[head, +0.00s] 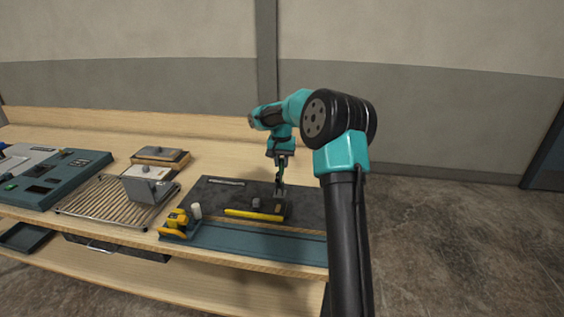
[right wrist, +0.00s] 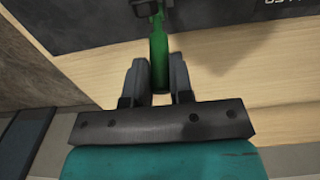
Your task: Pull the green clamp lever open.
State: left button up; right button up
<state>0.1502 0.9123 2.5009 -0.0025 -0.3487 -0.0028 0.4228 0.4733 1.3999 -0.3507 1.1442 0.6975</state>
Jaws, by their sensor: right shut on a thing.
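The green clamp lever (right wrist: 159,45) shows in the right wrist view, running down from a dark clamp part (right wrist: 146,7) at the top edge to between my fingers. My right gripper (right wrist: 158,75) is shut on the lever's end. In the head view my right gripper (head: 281,161) points down over the dark board (head: 218,197), at the clamp (head: 279,190). The lever is too small there to make out clearly. My left gripper is not in view.
A yellow bar (head: 253,214) lies on the board in front of the clamp. A yellow tool (head: 178,220) and a white cylinder (head: 196,211) are to its left. Further left are a slatted rack (head: 98,204), a grey box (head: 148,186) and a teal console (head: 62,178).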

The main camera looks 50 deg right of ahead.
jog(key=shift+s+a, duration=0.1)
jog(key=shift+s+a+r, duration=0.15)
jog(key=shift+s+a, duration=0.15)
jog(key=shift+a, duration=0.15)
jog(key=o, duration=1.4)
jog(key=shift+o, duration=0.2)
jog(key=shift+r, duration=0.1)
notch_tip(320, 180, up, 7)
dwell(0.6)
